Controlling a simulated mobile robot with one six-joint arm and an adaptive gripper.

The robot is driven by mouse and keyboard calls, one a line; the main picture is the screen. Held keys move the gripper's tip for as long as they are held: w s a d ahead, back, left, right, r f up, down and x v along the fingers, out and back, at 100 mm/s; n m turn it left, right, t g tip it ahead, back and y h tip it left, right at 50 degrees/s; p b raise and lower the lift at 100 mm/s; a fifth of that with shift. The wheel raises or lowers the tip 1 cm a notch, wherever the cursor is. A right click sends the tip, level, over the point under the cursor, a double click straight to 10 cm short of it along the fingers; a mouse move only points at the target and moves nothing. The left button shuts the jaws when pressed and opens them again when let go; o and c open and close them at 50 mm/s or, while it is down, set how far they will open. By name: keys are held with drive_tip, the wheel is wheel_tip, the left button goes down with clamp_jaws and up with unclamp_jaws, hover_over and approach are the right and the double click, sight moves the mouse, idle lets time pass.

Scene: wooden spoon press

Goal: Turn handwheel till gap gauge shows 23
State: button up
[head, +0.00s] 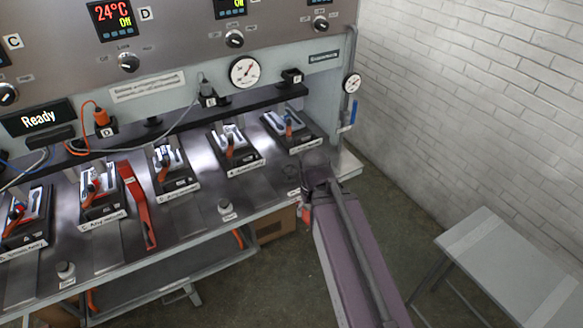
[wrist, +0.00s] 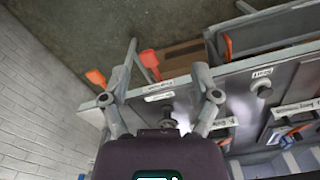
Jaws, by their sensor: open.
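In the head view my arm reaches toward the bench's right end and hides most of the gripper. A round white dial gauge (head: 244,72) with a red needle is on the machine's upper panel. A smaller dial (head: 352,83) is on the pipe at the right. I cannot tell which is the gap gauge, and neither reading is legible. No handwheel can be clearly made out; small grey knobs (head: 226,208) stand along the bench front.
Several press stations with orange handles (head: 229,148) line the bench (head: 200,228). A red lever bar (head: 138,205) lies between two stations. A display (head: 38,118) reads "Ready". A grey side table (head: 520,262) stands at right; open floor lies between.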

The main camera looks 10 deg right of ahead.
drive_tip(key=w+n+t+y, duration=0.15)
drive_tip(key=w+n, duration=0.25)
drive_tip(key=w, duration=0.8)
drive_tip(key=n+t+y+p, duration=0.1)
drive_tip(key=n+y, duration=0.1)
drive_tip(key=n, duration=0.5)
approach(290, 168)
drive_tip(key=v, duration=0.5)
drive_tip(key=shift+s+f, duration=0.1)
drive_tip(key=shift+f, duration=0.15)
drive_tip(key=shift+f, duration=0.1)
drive_tip(key=b+x, duration=1.2)
drive_tip(key=x, duration=0.1)
drive_tip(key=shift+a+f+b, duration=0.15)
drive_tip(key=shift+f+b, duration=0.05)
drive_tip(key=shift+b, duration=0.1)
drive_tip(key=c, duration=0.8)
